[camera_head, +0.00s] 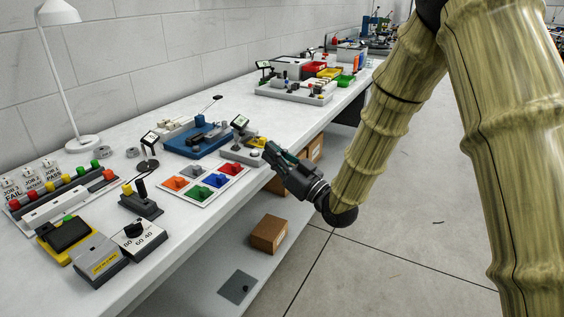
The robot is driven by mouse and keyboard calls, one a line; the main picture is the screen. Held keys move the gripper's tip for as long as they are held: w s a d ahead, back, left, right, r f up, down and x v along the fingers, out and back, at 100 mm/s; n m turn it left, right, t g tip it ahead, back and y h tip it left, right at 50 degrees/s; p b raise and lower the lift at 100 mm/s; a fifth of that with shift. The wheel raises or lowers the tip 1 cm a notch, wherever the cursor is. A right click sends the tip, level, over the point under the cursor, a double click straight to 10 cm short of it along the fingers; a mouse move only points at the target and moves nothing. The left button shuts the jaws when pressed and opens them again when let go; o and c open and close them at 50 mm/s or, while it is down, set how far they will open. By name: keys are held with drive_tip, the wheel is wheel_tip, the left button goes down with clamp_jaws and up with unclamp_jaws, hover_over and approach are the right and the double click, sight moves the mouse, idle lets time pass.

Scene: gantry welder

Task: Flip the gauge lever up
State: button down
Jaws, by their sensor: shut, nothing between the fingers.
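My gripper (270,150) is shut and empty. It reaches in from the right over the front edge of the bench, with its fingertips close to a small grey device. This grey device (240,152) carries a tilted display (240,122) and a yellow part, and looks like the gauge. I cannot make out its lever, which may be hidden by the gripper or too small. I cannot tell whether the fingertips touch the device. A black upright stick on a dark base (141,203) stands nearer on the bench, apart from my gripper.
A white tray (163,196) with coloured compartments lies left of my gripper. A blue fixture (185,143) stands behind it. A dial box (150,240) and a lamp (85,142) are farther left. A cardboard box (268,233) sits on the lower shelf. Floor at right is clear.

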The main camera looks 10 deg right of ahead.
sight(239, 138)
drive_tip(key=x, duration=0.8)
drive_tip(key=shift+s+r, duration=0.1)
drive_tip(key=shift+r, duration=0.1)
